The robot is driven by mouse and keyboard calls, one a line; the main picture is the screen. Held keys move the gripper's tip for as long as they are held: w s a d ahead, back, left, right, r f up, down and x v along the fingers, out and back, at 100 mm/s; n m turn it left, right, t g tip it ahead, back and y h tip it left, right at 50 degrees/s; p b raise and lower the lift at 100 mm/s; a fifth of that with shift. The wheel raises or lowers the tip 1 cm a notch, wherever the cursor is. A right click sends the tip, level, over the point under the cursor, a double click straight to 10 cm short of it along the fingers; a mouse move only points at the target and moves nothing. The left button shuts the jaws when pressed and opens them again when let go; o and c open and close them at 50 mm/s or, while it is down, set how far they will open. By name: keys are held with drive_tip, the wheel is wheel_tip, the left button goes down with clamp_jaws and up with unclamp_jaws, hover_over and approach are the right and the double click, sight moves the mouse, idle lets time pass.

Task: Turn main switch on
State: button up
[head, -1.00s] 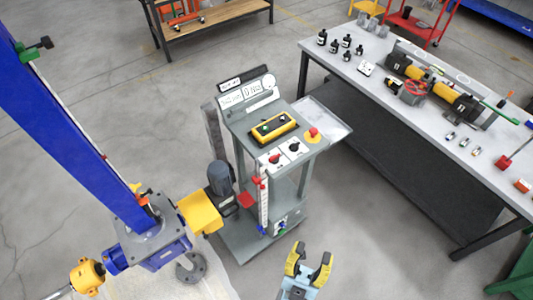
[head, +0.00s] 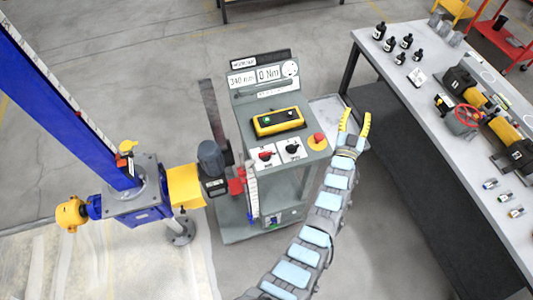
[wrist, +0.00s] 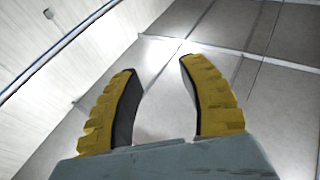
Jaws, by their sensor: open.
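The control cabinet (head: 255,103) stands upright in the middle of the head view. Its sloped panel has a red rotary knob (head: 265,155) on a white plate and, just right of it, a black rotary knob (head: 293,149) on another. Their labels are too small to read, so I cannot tell which is the main switch. My gripper (head: 355,120) is open and empty, right of the panel and apart from both knobs. In the wrist view my gripper (wrist: 157,66) has only pale panelled surfaces between its yellow fingers; no knob shows there.
A red mushroom button (head: 318,137) on yellow sits at the panel's right, nearest my gripper. A yellow button box (head: 278,121) lies above the knobs. The blue screw jack (head: 140,212) stands at left, and a workbench (head: 425,95) stands at right.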

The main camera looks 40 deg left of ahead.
drive_tip(key=w+a+f+m+g+h+b, duration=0.25)
drive_tip(key=w+a+m+g+h, duration=0.2)
drive_tip(key=w, duration=0.65)
drive_tip(key=m+g+h+b, duration=0.35)
drive_tip(key=m+g, duration=0.25)
drive_tip(key=g, duration=0.9)
hover_over(266, 152)
drive_tip(key=f, duration=0.2)
drive_tip(key=shift+d+f, duration=0.2)
drive_tip(key=shift+f, duration=5.7)
drive_tip(key=shift+w+a+f, duration=0.1)
drive_tip(key=shift+f, duration=2.4)
